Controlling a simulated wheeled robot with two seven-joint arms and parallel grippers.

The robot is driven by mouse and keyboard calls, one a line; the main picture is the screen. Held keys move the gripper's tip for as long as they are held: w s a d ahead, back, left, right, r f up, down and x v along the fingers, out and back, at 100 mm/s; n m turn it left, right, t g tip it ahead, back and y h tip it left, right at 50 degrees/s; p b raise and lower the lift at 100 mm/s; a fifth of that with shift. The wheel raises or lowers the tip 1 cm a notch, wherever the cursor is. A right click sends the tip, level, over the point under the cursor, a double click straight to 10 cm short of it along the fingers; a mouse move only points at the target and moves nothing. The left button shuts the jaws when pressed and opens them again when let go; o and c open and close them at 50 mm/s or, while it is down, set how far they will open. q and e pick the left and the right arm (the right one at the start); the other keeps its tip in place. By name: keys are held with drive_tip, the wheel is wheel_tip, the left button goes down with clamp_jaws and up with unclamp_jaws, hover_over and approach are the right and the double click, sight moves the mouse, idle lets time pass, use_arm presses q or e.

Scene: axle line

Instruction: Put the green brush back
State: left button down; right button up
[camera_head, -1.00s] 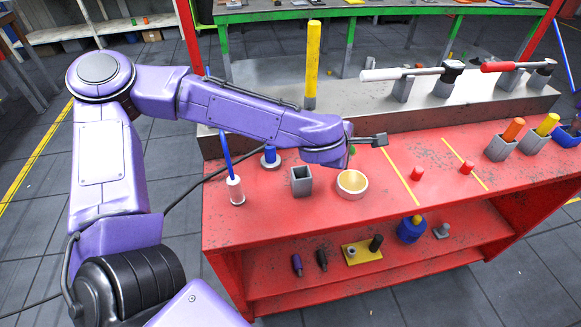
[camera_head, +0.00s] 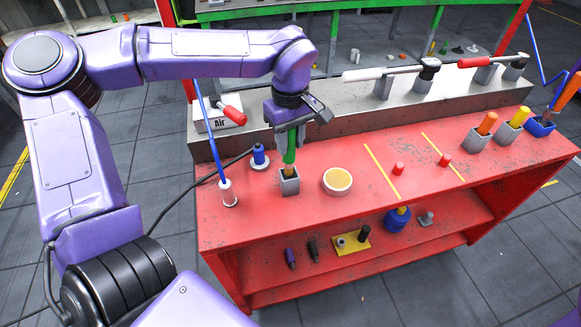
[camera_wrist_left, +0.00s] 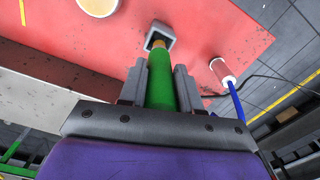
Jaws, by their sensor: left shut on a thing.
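The green brush (camera_head: 290,147) is upright in my left gripper (camera_head: 290,137), which points down and is shut on its green handle. The handle also shows between the fingers in the left wrist view (camera_wrist_left: 161,82). The brush's tan lower end is at the mouth of the square grey holder (camera_head: 289,186) on the red bench. In the left wrist view the tan end overlaps the holder's opening (camera_wrist_left: 160,36); how deep it sits, I cannot tell. My right gripper is not in view.
A round tan-topped dish (camera_head: 337,181) stands right of the holder. A blue spool-like piece (camera_head: 260,157) and a white cylinder with a blue rod (camera_head: 227,194) stand to its left. Grey holders with orange (camera_head: 486,124) and yellow (camera_head: 518,117) handles stand further right.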

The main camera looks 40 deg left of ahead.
sight(290, 162)
use_arm(q)
wheel_tip(290, 162, down, 6)
drive_tip(key=shift+a+r+p, duration=0.1)
drive_tip(key=shift+r+p, duration=0.05)
drive_tip(key=shift+p, duration=0.2)
drive_tip(key=shift+s+f, duration=0.3)
drive_tip(key=shift+s, duration=0.05)
drive_tip(key=shift+w+f, duration=0.1)
drive_tip(key=shift+w, duration=0.1)
drive_tip(key=c, duration=0.8)
unclamp_jaws()
drive_tip(key=shift+w+f, duration=0.1)
drive_tip(key=shift+w, duration=0.15)
drive_tip(key=shift+s, duration=0.15)
drive_tip(key=shift+r, duration=0.4)
wheel_tip(290, 162, up, 12)
drive_tip(key=shift+f+b, duration=0.2)
drive_tip(key=shift+b, duration=0.25)
